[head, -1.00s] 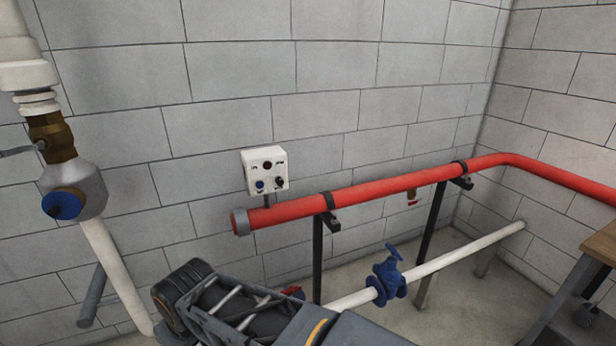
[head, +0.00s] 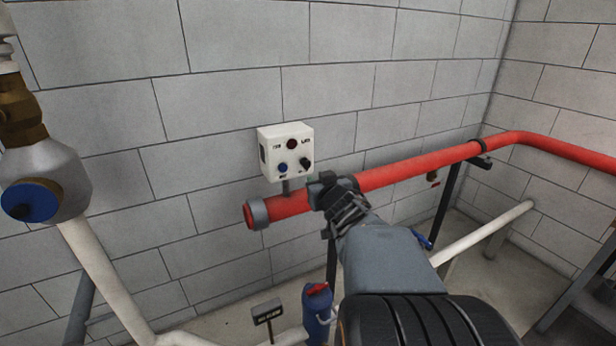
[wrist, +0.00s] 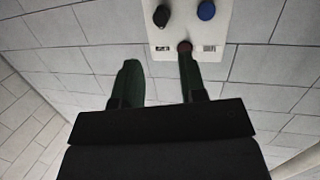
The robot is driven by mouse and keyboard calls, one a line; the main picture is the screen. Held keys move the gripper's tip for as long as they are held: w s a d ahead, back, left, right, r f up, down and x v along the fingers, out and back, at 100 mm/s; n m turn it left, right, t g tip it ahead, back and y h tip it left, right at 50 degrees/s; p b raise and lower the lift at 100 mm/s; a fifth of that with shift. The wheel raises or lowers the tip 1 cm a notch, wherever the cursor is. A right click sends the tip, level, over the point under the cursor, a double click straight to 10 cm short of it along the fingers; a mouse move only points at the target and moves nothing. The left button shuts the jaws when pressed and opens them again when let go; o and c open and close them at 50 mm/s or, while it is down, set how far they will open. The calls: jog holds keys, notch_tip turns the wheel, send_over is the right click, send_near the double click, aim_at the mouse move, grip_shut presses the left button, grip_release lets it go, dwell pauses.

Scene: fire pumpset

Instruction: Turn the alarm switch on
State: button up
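A white control box (head: 269,158) is on the block wall above the red pipe. Its face has a dark red lamp or button (head: 291,144) at the top, a blue knob (head: 283,168) at lower left and a black knob (head: 305,163) at lower right. The labels are too small to read, so I cannot tell which is the alarm switch. In the wrist view the box (wrist: 190,30) appears upside down, with the black knob (wrist: 161,15) and blue knob (wrist: 206,10) at the top edge. My gripper (wrist: 159,58) has its fingers apart and empty; one fingertip overlaps the box's edge in view.
The red pipe (head: 405,172) runs below the box, behind my gripper in the head view. A valve with a blue cap (head: 28,200) is at the left. A blue cylinder with a red top (head: 317,312) and a small sign (head: 267,312) stand low in front.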

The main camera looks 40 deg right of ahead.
aim_at(307, 164)
jog(key=w+d+t+y, duration=0.1)
jog(key=w, duration=0.3)
jog(key=w+d+n+t+y+b, duration=0.1)
jog(key=w+d, duration=0.1)
jog(key=w, duration=0.2)
jog(key=w+d+f+b, duration=0.1)
jog(key=w, duration=0.3)
jog(key=shift+w+d+n+t+y, duration=0.2)
jog(key=shift+d+n+t+y, duration=0.15)
jog(key=shift+n+t+y, duration=0.05)
jog(key=shift+f, duration=0.1)
grip_shut()
